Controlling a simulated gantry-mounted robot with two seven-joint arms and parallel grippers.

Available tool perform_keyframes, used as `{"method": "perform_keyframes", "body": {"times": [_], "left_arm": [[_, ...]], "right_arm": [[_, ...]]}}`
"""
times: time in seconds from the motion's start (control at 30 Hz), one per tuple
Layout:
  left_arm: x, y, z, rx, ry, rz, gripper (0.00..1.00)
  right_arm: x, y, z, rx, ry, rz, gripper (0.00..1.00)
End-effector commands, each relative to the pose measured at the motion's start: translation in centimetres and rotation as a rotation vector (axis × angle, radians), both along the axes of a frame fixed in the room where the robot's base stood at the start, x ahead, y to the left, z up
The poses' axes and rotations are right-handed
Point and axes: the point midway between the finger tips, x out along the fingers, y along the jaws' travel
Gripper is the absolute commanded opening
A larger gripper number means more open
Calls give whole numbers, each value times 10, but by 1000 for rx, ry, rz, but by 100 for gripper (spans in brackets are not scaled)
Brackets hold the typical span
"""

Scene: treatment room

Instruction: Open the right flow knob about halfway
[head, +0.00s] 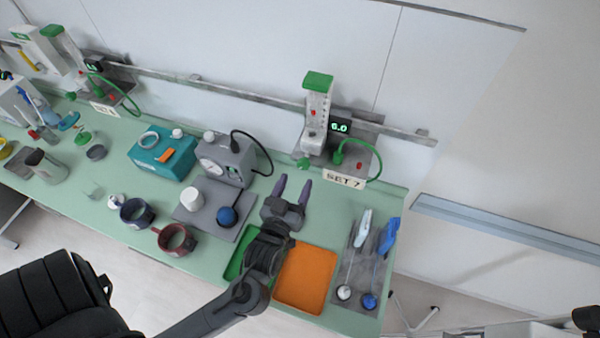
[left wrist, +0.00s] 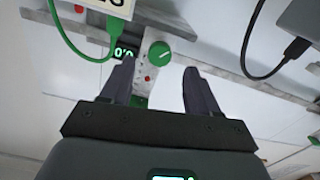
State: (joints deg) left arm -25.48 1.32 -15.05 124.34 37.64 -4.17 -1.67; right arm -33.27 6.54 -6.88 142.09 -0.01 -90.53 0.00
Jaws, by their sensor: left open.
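The right flow knob (head: 303,162) is a green knob at the lower left of the right flowmeter (head: 317,107), which has a clear tube and green cap. The knob also shows in the left wrist view (left wrist: 159,54), round with a pale line on its face. A display (head: 340,127) beside it appears to read 0.0. My left gripper (head: 293,184) is open and empty, its dark fingers pointing toward the knob from the front. In the left wrist view the gripper (left wrist: 159,78) has the knob between and beyond its fingertips, apart from them.
A label reading SET 7 (head: 344,179) and a green hose (head: 353,146) are right of the knob. A grey gauge box (head: 226,160) with a black cable stands left. An orange tray (head: 306,278) and a grey tray (head: 353,284) with tools lie on the green bench.

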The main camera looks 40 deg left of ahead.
Motion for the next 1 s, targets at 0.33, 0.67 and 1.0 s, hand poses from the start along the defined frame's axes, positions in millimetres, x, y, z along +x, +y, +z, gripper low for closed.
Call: {"method": "perform_keyframes", "body": {"times": [0.33,0.67,1.0], "left_arm": [[-33,-14,0,0,1,1,61],[-35,-15,1,0,0,1,61],[-34,-3,10,38,3,-29,61]], "right_arm": [[0,0,-5,-1,0,1,43],[0,-3,-5,-11,0,7,43],[0,-2,-5,-9,0,6,43]]}}
